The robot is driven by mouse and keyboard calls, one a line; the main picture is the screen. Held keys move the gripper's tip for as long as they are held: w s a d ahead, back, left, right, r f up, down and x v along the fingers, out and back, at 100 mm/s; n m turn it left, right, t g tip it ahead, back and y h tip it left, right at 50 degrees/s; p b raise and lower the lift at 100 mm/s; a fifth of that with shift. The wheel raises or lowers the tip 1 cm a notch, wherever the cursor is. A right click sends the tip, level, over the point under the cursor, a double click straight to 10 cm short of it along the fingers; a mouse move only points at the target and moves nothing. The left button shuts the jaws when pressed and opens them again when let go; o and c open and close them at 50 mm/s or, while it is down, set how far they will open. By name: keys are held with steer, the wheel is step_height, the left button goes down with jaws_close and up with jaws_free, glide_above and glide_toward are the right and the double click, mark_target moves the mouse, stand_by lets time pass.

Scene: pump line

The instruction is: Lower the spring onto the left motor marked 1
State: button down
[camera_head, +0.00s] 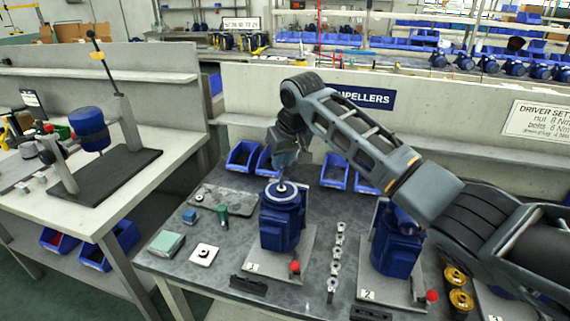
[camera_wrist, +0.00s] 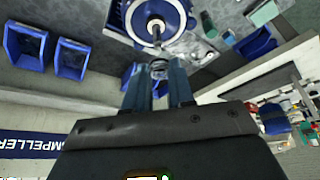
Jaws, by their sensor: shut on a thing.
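The left motor (camera_head: 281,228) is blue and stands upright on a grey plate with a tag marked 1 (camera_head: 252,267). A pale disc with a central shaft is on top; the wrist view shows this motor (camera_wrist: 185,5) at the top. My gripper (camera_head: 284,165) is behind and just above the motor's top in the head view. In the wrist view my gripper (camera_wrist: 158,78) is shut on the spring (camera_wrist: 158,67), a small metal coil at the fingertips. The spring is close to the shaft but looks apart from it. I cannot make out the spring in the head view.
A second blue motor (camera_head: 397,245) stands to the right, by a tag marked 2. A row of small metal parts (camera_head: 336,262) lies between the motors. Blue bins (camera_head: 334,171) stand at the back. A white square part (camera_head: 203,254) and a green box (camera_head: 166,243) lie left.

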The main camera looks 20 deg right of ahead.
steer(key=b, duration=0.3)
glide_above(281, 187)
steer(key=s, duration=0.1)
steer(key=shift+s+d+f, duration=0.1)
steer(key=shift+s+f, duration=0.05)
steer(key=shift+f, duration=3)
steer(key=shift+p, duration=0.4)
steer(key=c, duration=0.9)
jaws_free()
steer(key=shift+f, duration=0.1)
steer(key=shift+o, duration=0.5)
steer(key=o, duration=0.8)
